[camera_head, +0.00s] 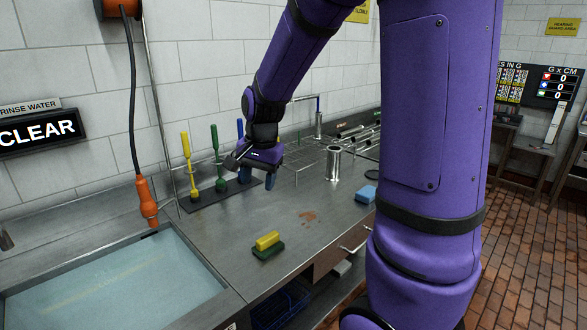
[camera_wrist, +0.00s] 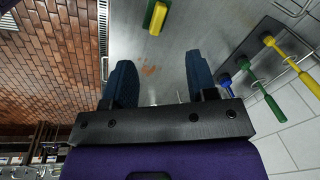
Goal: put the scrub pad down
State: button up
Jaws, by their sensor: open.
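The scrub pad (camera_head: 268,244), a yellow block on a dark green base, lies on the steel counter near its front, right of the sink.
A water-filled sink (camera_head: 120,280) is at the left. Brushes with yellow, green and blue handles stand in a rack (camera_head: 205,195) by the wall. A blue sponge (camera_head: 365,194), a metal cylinder (camera_head: 333,164) and a brown stain (camera_head: 308,216) are on the counter. Bare steel surrounds the pad.

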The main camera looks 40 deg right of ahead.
jog(key=s+a+r+n+t, duration=0.1)
jog(key=s+a+r+n, duration=0.1)
jog(key=s+r+n, duration=0.2)
jog(key=s+a+r+n+t, duration=0.1)
jog(key=s+a+r+n, duration=0.2)
jog(key=s, duration=0.7)
jog(key=s+a+r+n+t, duration=0.1)
jog(key=s+a+r+n, duration=0.1)
jog(key=s+r+n, duration=0.2)
jog(key=s+r, duration=0.1)
jog(key=s, duration=0.2)
jog(key=shift+a+r+n, duration=0.15)
jog(key=shift+n, duration=0.25)
jog(key=shift+w, duration=0.1)
